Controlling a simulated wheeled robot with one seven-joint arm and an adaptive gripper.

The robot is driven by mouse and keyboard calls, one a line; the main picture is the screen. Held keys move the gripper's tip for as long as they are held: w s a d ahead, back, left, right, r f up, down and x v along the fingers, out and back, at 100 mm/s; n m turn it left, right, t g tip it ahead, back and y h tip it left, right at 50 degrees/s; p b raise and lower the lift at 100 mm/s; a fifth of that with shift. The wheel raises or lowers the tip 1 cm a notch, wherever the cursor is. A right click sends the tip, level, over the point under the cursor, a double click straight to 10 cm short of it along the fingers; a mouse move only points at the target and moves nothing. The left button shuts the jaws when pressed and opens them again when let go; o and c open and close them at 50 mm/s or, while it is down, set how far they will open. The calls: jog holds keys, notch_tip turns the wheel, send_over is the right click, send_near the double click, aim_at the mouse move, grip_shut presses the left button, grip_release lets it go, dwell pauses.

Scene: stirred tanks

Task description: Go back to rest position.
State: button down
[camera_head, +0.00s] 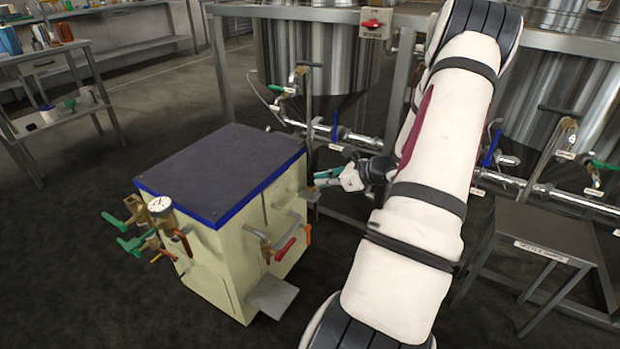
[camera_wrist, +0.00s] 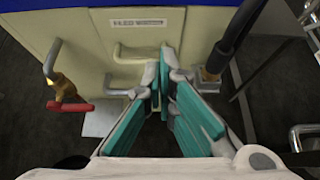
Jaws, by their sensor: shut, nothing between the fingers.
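My gripper (camera_head: 325,180) is at the right side of a cream cabinet (camera_head: 218,270) with a dark top and blue edge. In the wrist view my gripper (camera_wrist: 162,82) has its teal-padded fingers closed together at the tips, with nothing between them. It points at the cabinet front (camera_wrist: 98,25), where a labelled drawer and pale handles show. I cannot tell whether the fingertips touch the cabinet. My white arm crosses the right half of the head view and hides part of the tanks and pipes.
Steel tanks (camera_head: 318,50) with pipes and valves stand behind. A red-handled valve (camera_wrist: 70,105) juts from the cabinet front, and a dark lever (camera_wrist: 232,40) stands right of the fingers. A low metal stand (camera_head: 540,232) is at right. Floor (camera_head: 70,260) is clear at left.

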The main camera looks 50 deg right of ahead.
jog(key=shift+p+v, duration=0.35)
jog(key=shift+v, duration=1)
